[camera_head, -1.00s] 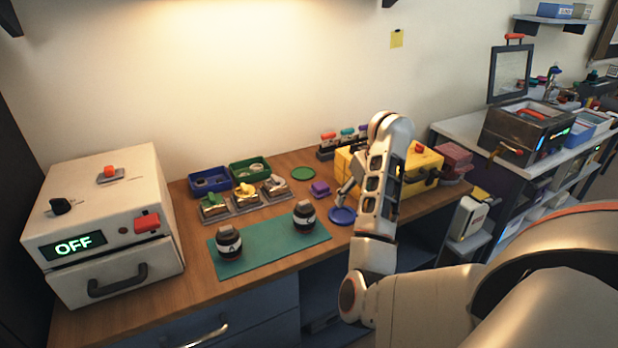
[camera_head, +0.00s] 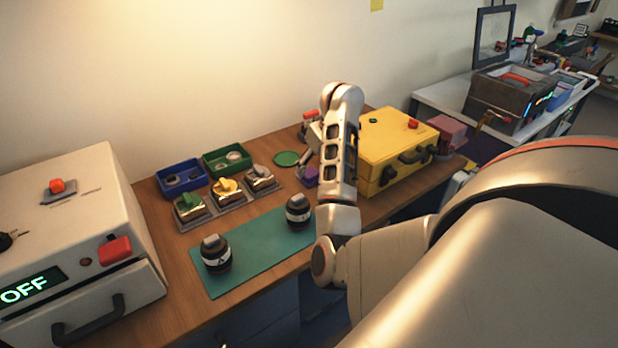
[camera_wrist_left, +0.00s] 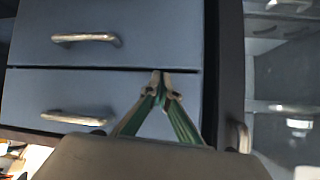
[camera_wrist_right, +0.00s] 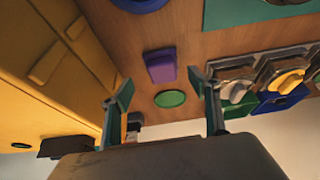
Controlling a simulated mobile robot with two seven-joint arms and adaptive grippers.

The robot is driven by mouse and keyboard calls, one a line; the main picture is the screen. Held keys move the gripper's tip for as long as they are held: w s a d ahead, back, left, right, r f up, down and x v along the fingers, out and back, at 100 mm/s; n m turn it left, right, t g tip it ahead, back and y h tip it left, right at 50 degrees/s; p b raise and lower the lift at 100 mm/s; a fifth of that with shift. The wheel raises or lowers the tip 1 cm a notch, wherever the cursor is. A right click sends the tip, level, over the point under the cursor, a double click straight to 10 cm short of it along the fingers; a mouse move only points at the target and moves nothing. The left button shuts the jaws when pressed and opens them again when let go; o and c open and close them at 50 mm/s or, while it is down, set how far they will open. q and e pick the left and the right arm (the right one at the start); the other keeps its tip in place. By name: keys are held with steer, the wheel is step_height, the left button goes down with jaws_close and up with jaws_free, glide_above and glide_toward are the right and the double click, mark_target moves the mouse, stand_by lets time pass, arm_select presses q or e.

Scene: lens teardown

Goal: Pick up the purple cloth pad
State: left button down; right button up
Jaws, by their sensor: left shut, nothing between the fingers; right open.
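The purple cloth pad (camera_head: 309,177) lies on the wooden bench, partly hidden by my right arm in the head view. In the right wrist view the whole pad (camera_wrist_right: 161,67) shows flat on the wood. My right gripper (camera_wrist_right: 164,92) is open and empty, its fingers spread to either side of the pad in the picture, apart from it. In the head view the gripper is mostly hidden behind my own arm. My left gripper (camera_wrist_left: 162,85) is shut and empty in front of blue drawers; it is out of the head view.
A yellow case (camera_head: 387,138) stands just right of the pad. A green disc (camera_wrist_right: 170,98) and a blue disc (camera_wrist_right: 142,3) lie on opposite sides of it. Holders (camera_head: 226,188) with coloured-knob parts and a teal mat (camera_head: 255,250) with two dark lens-like items lie left.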

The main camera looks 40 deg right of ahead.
mark_target(310, 172)
steer(key=x, duration=0.3)
steer(key=shift+w+a+f, duration=0.2)
steer(key=shift+f, duration=0.1)
steer(key=shift+w+f, duration=0.15)
steer(key=shift+f, duration=0.1)
steer(key=shift+c, duration=0.3)
steer(key=c, duration=1)
steer(key=shift+c, duration=0.2)
